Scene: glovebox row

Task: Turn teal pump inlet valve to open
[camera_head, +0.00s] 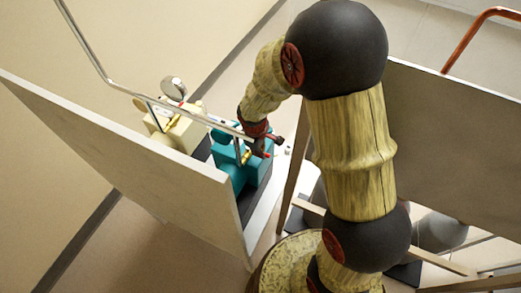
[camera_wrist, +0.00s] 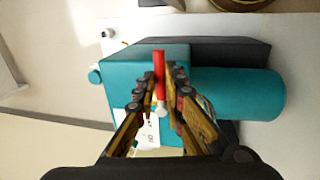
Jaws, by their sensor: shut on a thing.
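The teal pump (camera_head: 236,160) stands on a dark base between pale panels in the head view. In the wrist view the teal pump (camera_wrist: 175,60) fills the middle, with a rounded cylinder at right. A red valve handle (camera_wrist: 159,72) with a pale end lies between the fingers of my gripper (camera_wrist: 162,88). The fingers are closed in around the handle. In the head view my gripper (camera_head: 262,145) reaches down to the pump's right side, and a bit of red handle shows beside it. A white label with dark marks is partly hidden behind the fingers.
A cream pump (camera_head: 180,128) with a round gauge (camera_head: 173,88) stands left of the teal one. A metal pipe (camera_head: 120,87) runs close above both. A pale panel (camera_head: 130,155) stands in front, and another panel (camera_head: 450,125) is at right.

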